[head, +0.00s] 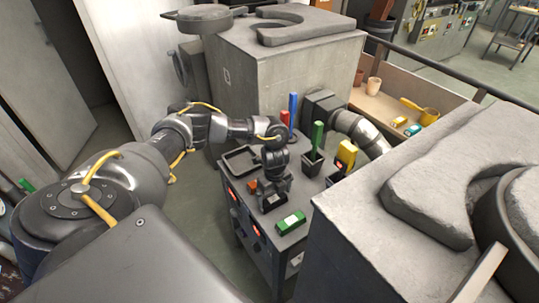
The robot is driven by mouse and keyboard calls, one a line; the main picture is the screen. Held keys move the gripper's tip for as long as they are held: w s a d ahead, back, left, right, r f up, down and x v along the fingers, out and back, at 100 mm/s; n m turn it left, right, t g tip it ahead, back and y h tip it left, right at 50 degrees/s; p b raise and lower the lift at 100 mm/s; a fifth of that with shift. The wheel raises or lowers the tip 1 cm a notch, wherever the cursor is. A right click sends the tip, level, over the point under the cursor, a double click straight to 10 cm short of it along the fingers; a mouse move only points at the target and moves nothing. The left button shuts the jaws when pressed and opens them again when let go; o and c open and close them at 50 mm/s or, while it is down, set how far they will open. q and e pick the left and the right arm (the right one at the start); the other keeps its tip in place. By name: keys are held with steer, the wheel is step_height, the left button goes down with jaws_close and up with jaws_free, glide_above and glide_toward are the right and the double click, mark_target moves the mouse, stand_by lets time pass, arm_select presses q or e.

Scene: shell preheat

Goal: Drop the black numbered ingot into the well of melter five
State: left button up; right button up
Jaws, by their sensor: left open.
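My left gripper (272,190) points down over the melter bench (262,232), open, its fingers low near the bench top. A black block (273,203), which looks like the black ingot, is right at the fingertips. I cannot read a number on it, nor tell whether the fingers touch it or whether it sits in a well. A green ingot (291,222) with a pale label lies just in front of it. Small red displays show on the bench's front; their numbers are too small to read, so I cannot tell which is melter five. My right gripper is not in view.
Blue (292,108), green (317,136) and yellow (347,153) upright bars stand toward the back and right of the bench. A dark shallow tray (239,161) is at its left.

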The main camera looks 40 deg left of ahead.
arm_select(q)
steer(key=shift+f, duration=0.5)
steer(key=c, duration=1)
